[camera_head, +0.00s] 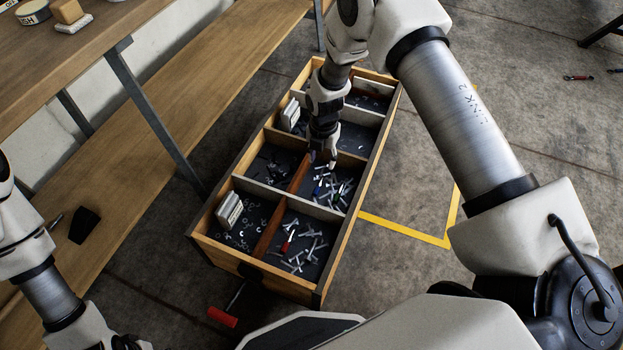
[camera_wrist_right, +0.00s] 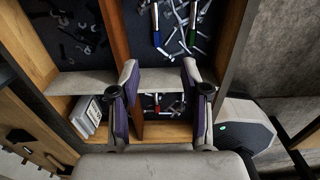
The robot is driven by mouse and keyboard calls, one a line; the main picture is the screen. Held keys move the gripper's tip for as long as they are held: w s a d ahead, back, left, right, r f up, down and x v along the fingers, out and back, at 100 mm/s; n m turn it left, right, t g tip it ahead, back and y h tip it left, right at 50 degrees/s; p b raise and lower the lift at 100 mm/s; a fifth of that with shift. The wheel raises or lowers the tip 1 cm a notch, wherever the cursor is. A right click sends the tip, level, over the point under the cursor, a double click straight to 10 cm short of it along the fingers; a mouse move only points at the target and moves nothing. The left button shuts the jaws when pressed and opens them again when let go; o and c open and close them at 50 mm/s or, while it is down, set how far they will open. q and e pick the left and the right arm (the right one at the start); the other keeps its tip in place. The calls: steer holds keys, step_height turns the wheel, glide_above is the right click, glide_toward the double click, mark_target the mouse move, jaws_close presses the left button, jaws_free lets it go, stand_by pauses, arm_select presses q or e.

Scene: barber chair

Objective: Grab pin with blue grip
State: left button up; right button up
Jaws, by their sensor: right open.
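A pin with a blue grip (camera_wrist_right: 156,25) lies among loose metal pins in a compartment of the wooden box, at the top middle of the right wrist view. In the head view the blue grip (camera_head: 317,190) is small and dark. A pin with a green grip (camera_wrist_right: 192,32) lies to its right. My right gripper (camera_wrist_right: 159,78) is open and empty, with its fingers spread above the box and apart from the blue grip. In the head view it (camera_head: 321,160) points down over the same compartment. My left gripper does not show clearly; only part of that arm is at the left edge.
The wooden box (camera_head: 355,215) has divider walls around its compartments. A red-gripped pin (camera_head: 285,247) and white blocks (camera_head: 229,210) lie in near compartments. A wooden bench (camera_head: 130,165) stands left.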

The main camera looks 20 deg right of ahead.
steer(key=b, duration=0.5)
glide_above(319, 185)
step_height(319, 185, down, 6)
steer(key=shift+s+d+r, duration=0.1)
steer(key=shift+r, duration=0.1)
step_height(319, 185, down, 8)
steer(key=b, duration=0.3)
steer(key=shift+r, duration=0.25)
steer(key=shift+a, duration=0.2)
steer(key=shift+c, duration=0.9)
jaws_close()
